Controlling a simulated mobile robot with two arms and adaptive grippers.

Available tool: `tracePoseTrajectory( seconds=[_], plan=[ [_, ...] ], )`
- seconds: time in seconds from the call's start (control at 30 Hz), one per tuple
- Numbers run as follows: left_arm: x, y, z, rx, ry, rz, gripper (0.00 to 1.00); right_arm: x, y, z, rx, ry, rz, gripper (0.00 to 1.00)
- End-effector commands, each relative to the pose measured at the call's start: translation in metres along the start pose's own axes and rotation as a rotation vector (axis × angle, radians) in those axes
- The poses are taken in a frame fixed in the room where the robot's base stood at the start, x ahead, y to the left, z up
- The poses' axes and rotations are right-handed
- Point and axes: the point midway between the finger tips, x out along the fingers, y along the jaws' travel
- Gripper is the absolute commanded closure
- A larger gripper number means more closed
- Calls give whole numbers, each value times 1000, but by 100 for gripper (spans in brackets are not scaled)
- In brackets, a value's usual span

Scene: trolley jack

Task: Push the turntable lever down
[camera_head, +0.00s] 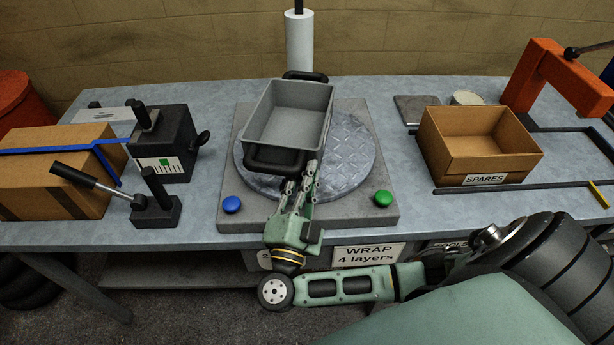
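A lever (92,184) with a black grip and bare metal rod stands at the left of the table. It slants up and to the left from a dark base (156,214) with a short black post. The round diamond-plate turntable (353,165) sits on a grey square base and carries a grey bin (290,115) with black handles at front and back. My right gripper (301,176) is at the right end of the bin's front handle (270,160), well right of the lever. Its fingers overlap the handle area, so their grip is unclear. My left gripper is out of view.
A blue button (232,204) and a green button (383,198) sit on the turntable base's front corners. A cardboard box (60,172) and a black unit (162,145) stand behind the lever. An open spares box (478,145) and an orange frame (560,75) are at right.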

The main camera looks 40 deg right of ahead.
Motion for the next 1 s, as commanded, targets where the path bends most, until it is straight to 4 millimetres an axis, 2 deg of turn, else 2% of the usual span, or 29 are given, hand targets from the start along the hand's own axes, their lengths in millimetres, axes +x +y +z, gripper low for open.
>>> tracePoseTrajectory(
  seconds=[0.13, 0.33, 0.83, 1.0],
  plan=[
    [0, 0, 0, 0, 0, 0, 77, 0, 0, 0, 0, 0, 0, 83],
    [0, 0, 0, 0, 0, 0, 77, 0, 0, 0, 0, -1, 0, 100],
    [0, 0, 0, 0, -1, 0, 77, -1, 1, 0, 0, -1, 1, 100],
    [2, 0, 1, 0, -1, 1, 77, -3, 5, 2, 49, -7, 27, 100]
  ],
)
